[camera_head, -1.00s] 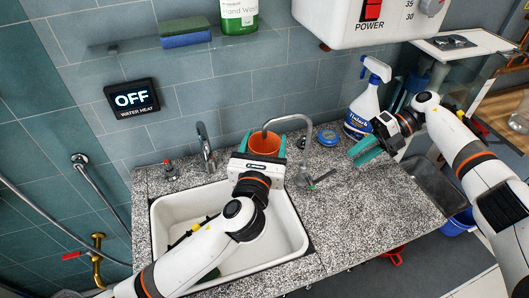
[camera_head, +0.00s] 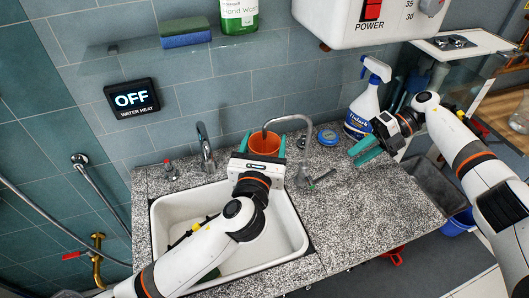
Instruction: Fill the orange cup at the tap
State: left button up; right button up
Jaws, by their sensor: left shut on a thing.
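The orange cup (camera_head: 265,143) is upright behind the sink, and its lower part is hidden by my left gripper. My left gripper (camera_head: 264,146) is shut on the cup, with a teal finger on each side of it. The curved grey tap spout (camera_head: 292,118) arches over to the cup, its end at the cup's rim. I cannot tell whether water runs or what is in the cup. A second chrome tap (camera_head: 205,148) stands left of the cup. My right gripper (camera_head: 364,152) is over the counter's right side with its teal fingers apart, apparently empty.
The white sink (camera_head: 290,232) lies under my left arm. A spray bottle (camera_head: 363,103) and a blue round tin (camera_head: 328,137) stand at the back right. The speckled counter (camera_head: 370,215) is clear at front right. A display (camera_head: 132,98) reads OFF.

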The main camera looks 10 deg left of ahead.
pick_arm(q)
jog(key=s, duration=0.7)
jog(key=shift+s+a, duration=0.3)
jog(key=shift+w, duration=0.1)
